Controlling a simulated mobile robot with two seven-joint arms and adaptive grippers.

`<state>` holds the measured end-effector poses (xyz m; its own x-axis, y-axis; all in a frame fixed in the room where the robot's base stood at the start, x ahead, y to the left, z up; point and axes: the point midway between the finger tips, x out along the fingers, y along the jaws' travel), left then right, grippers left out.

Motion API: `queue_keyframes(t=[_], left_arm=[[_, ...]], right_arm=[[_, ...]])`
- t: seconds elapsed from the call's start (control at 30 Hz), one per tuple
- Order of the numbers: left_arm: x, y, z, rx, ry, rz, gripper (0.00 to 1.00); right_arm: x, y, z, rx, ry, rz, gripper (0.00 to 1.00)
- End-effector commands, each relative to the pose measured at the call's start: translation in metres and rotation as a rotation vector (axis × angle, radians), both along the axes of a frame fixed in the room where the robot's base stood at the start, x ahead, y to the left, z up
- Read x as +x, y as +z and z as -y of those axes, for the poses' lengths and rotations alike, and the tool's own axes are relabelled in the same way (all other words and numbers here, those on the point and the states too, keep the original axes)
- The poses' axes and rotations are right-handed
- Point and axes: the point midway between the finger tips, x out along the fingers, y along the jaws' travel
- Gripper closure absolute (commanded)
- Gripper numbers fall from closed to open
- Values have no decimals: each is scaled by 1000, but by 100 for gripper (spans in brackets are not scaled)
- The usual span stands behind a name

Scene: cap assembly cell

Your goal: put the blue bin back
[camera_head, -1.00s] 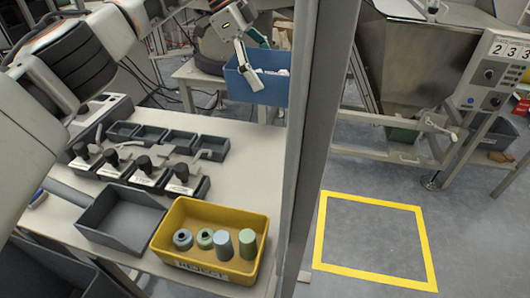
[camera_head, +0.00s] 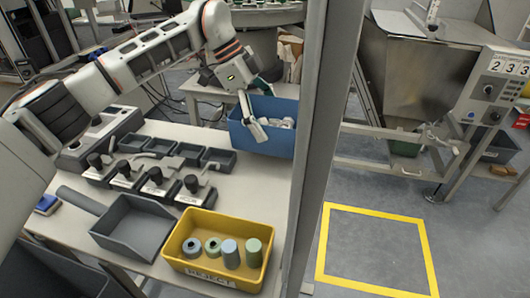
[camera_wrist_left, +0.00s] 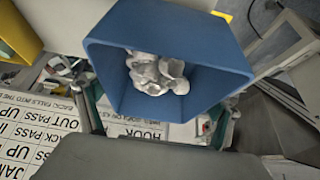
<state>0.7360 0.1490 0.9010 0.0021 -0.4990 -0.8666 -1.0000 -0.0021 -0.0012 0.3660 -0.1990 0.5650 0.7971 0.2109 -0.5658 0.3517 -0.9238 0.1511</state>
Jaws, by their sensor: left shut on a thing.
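The blue bin (camera_head: 262,142) is at the far right corner of the work table, beside the grey post. My left gripper (camera_head: 255,118) is shut on its near wall. I cannot tell whether the bin's underside touches the table. Pale grey pieces lie inside it. In the left wrist view the blue bin (camera_wrist_left: 215,48) opens toward the camera, with shiny whitish-grey pieces (camera_wrist_left: 157,73) in it. My right gripper is not in view.
A yellow reject bin (camera_head: 190,268) with several caps stands at the table's front, beside a grey scoop tray (camera_head: 118,242). Black-knobbed fixtures and small dark trays (camera_head: 218,161) fill the table's middle. A grey post (camera_head: 318,150) rises at the right. A yellow floor square (camera_head: 322,240) is empty.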

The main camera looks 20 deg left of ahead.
Motion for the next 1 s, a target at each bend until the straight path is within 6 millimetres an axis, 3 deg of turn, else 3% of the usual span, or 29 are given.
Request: queue_keyframes(t=[0.5,0.67,0.9,0.97,1.0], left_arm=[[-82,0,16,-1,-2,1,42],[-90,-1,18,-1,0,1,42],[-90,-34,18,0,1,-9,42],[-90,-39,18,0,0,-7,42],[-90,-39,18,-1,0,-4,46]], right_arm=[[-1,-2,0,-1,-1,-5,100],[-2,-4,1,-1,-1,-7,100],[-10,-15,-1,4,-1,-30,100],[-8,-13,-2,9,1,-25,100],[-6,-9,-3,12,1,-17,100]])
